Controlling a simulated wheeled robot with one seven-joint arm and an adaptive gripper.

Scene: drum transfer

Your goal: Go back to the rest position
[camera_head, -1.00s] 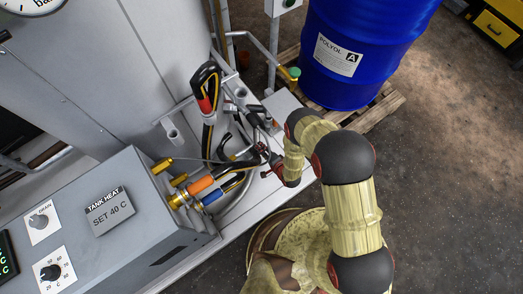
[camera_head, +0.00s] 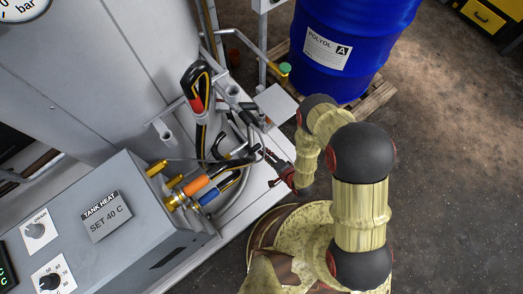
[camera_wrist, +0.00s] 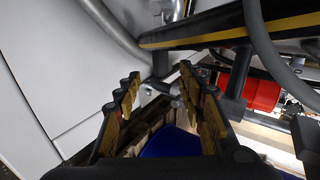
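My gripper (camera_wrist: 160,92) is open in the wrist view, with a clear gap between its two padded fingers and nothing held there. In the head view my gripper (camera_head: 268,156) is small and partly lost among hoses and fittings at the side of the machine. My arm is bent, with its elbow at the right of that view. A black hose with a yellow stripe (camera_wrist: 200,28) crosses the top of the wrist view, close beyond the fingers. A red part (camera_wrist: 262,94) shows at the right.
A blue drum (camera_head: 352,45) stands on a wooden pallet (camera_head: 377,98) at the back. A hose with a red band (camera_head: 197,85) stands upright by the grey machine. Orange and blue hose ends (camera_head: 196,186) stick out from the control box (camera_head: 115,240).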

